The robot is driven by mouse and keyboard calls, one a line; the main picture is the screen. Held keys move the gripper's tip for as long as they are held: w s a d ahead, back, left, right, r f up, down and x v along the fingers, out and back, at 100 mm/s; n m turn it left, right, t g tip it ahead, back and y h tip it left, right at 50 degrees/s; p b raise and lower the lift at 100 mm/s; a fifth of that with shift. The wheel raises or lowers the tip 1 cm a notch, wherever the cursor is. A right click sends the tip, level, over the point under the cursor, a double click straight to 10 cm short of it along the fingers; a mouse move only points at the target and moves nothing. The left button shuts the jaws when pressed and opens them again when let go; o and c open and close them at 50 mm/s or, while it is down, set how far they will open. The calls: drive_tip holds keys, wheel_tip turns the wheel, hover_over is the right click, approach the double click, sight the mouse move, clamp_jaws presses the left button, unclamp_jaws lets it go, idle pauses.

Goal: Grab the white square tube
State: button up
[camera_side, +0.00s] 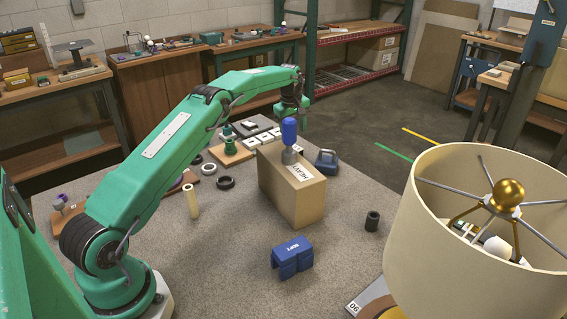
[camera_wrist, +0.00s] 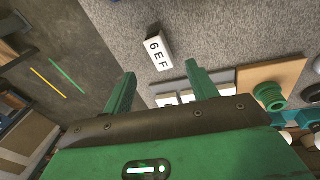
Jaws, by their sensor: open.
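My gripper (camera_side: 297,122) is at the far side of the table, well away from that tube, above and behind the box. In the wrist view my gripper (camera_wrist: 160,68) has its two green fingers spread, with nothing held between them.
The cardboard box (camera_side: 293,190) carries a blue-topped object (camera_side: 289,135). Blue "SOFT" block (camera_side: 292,257), dark ring (camera_side: 372,221) and lampshade (camera_side: 480,235) stand in front and right. A wooden board with a green piece (camera_wrist: 270,92) is right.

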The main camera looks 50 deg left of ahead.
sight(294, 147)
drive_tip(key=shift+w+a+f, duration=0.1)
drive_tip(key=shift+w+f, duration=0.05)
drive_tip(key=shift+f, duration=0.85)
drive_tip(key=shift+f, duration=0.1)
drive_tip(key=shift+w+a+f, duration=0.1)
drive_tip(key=shift+w+f, duration=0.05)
drive_tip(key=shift+f, duration=0.65)
drive_tip(key=shift+w+a+f, duration=0.1)
drive_tip(key=shift+f, duration=0.75)
drive_tip(key=shift+w+a+f, duration=0.1)
drive_tip(key=shift+w+f, duration=0.05)
drive_tip(key=shift+f, duration=0.65)
drive_tip(key=c, duration=1.2)
